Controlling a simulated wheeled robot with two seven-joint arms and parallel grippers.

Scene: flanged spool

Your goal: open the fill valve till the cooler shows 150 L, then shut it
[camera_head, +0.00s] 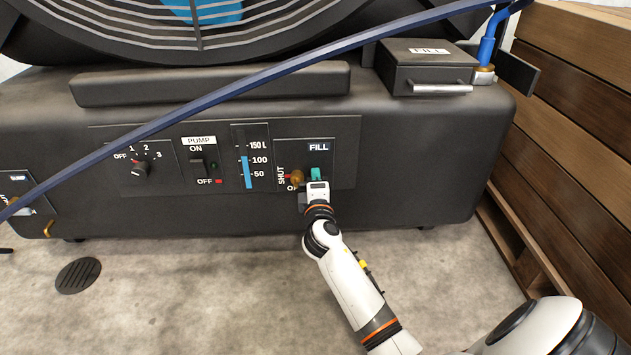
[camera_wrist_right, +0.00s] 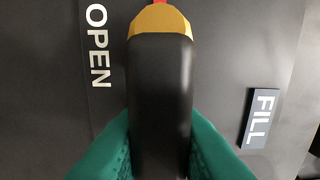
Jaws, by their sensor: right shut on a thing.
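The fill valve (camera_head: 297,177) is a brass hub on the FILL panel (camera_head: 305,150), with a red pointer on its left side toward the word SHUT. My right gripper (camera_head: 317,175) is shut on its black lever (camera_wrist_right: 160,100), which lies between the teal fingers in the wrist view, below the yellow hub (camera_wrist_right: 160,20). In that view the word OPEN is left of the lever. The gripper hides most of the lever in the head view. The level gauge (camera_head: 251,158) has a blue column reaching about the 100 mark, below 150 L. My left gripper is out of view.
A blue hose (camera_head: 230,95) crosses diagonally in front of the cooler (camera_head: 420,150). Left of the gauge are a pump switch (camera_head: 197,165) and a rotary dial (camera_head: 140,168). Wooden slats (camera_head: 580,110) stand close on the right. A floor drain (camera_head: 78,275) is at lower left.

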